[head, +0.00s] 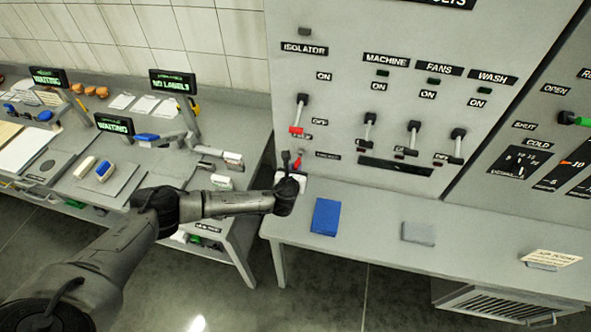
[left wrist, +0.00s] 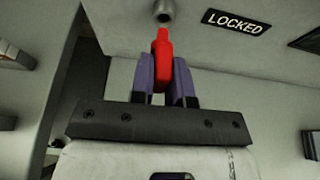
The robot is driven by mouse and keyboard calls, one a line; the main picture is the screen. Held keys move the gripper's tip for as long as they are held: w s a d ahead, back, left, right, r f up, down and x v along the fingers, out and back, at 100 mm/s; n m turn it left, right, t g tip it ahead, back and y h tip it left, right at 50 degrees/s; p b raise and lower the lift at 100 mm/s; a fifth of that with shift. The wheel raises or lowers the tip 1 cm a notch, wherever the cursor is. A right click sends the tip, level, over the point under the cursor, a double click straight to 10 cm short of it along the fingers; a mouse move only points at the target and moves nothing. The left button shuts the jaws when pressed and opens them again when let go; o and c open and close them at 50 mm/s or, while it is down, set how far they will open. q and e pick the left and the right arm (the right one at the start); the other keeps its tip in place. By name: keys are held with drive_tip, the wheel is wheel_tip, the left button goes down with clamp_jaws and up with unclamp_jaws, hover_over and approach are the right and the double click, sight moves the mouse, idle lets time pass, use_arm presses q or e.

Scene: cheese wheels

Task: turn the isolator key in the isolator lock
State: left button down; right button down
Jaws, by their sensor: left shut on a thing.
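The isolator key (left wrist: 162,62) is red and stands between the two purple-grey fingers of my left gripper (left wrist: 162,80), which is shut on it. In the left wrist view the key's far end points at the isolator lock (left wrist: 163,12), a round metal barrel in the panel at the top edge. The key's end looks close to the lock but just short of it; I cannot tell the depth. In the head view my left gripper (head: 292,164) is at the panel's lower left, below the isolator switch (head: 300,112). A bit of red shows there. My right gripper is not in view.
A LOCKED label (left wrist: 237,21) is right of the lock. The machine, fans and wash switches (head: 414,138) are farther right on the panel. A blue block (head: 325,217) and a grey block (head: 418,233) lie on the shelf below. A cluttered bench (head: 120,185) stands to the left.

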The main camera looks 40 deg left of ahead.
sight(298, 162)
use_arm(q)
drive_tip(key=shift+w+a, duration=0.2)
drive_tip(key=shift+w, duration=0.2)
drive_tip(key=shift+w+a+b, duration=0.2)
drive_tip(key=shift+w+a, duration=0.05)
drive_tip(key=shift+w, duration=0.25)
drive_tip(key=shift+w+a+b, duration=0.2)
drive_tip(key=shift+w, duration=0.3)
drive_tip(key=c, duration=1)
unclamp_jaws()
drive_tip(key=shift+s, duration=0.1)
drive_tip(key=shift+p+v, duration=0.55)
drive_tip(key=shift+v, duration=6.3)
drive_tip(key=shift+r, duration=0.1)
